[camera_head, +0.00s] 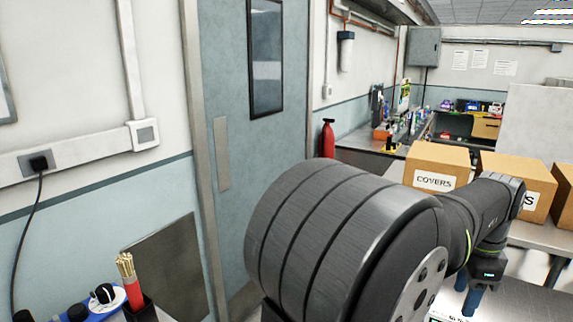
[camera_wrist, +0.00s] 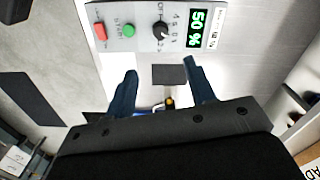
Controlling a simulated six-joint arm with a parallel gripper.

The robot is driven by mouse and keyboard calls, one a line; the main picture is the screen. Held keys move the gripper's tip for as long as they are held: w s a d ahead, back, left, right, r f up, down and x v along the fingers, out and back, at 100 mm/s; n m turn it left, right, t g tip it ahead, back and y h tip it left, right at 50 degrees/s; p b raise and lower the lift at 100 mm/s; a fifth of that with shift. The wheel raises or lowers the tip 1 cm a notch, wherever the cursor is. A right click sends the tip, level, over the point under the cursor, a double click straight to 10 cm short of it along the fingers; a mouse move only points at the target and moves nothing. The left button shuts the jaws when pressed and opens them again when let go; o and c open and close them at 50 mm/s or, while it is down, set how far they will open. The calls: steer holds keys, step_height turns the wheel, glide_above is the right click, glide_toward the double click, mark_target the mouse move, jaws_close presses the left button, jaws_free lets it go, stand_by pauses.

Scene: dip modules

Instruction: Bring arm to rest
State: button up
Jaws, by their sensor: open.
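My gripper (camera_wrist: 160,78) is open, with its two blue fingers apart and nothing between them. In the head view my arm reaches from the lower middle to the right, and the gripper (camera_head: 470,297) points down at the lower right, over a pale surface. In the wrist view a grey control box (camera_wrist: 140,42) lies ahead of the fingers. It has a red button (camera_wrist: 99,30), a green button (camera_wrist: 128,31), a dark knob (camera_wrist: 160,30) and a green lit display (camera_wrist: 197,27) that seems to read 50 %. A dark square (camera_wrist: 169,75) lies beyond the fingertips.
Cardboard boxes, one marked COVERS (camera_head: 436,168), stand on a bench behind my arm. A red extinguisher (camera_head: 327,140) stands by the door (camera_head: 240,150). A cluttered workbench is farther back. A holder with pale sticks (camera_head: 128,275) is at the lower left.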

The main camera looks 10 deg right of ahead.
step_height(320, 180, down, 16)
steer(key=shift+r, duration=0.2)
steer(key=shift+r+n, duration=0.2)
steer(key=shift+n, duration=0.6)
steer(key=n, duration=1.1)
steer(key=shift+n, duration=2.8)
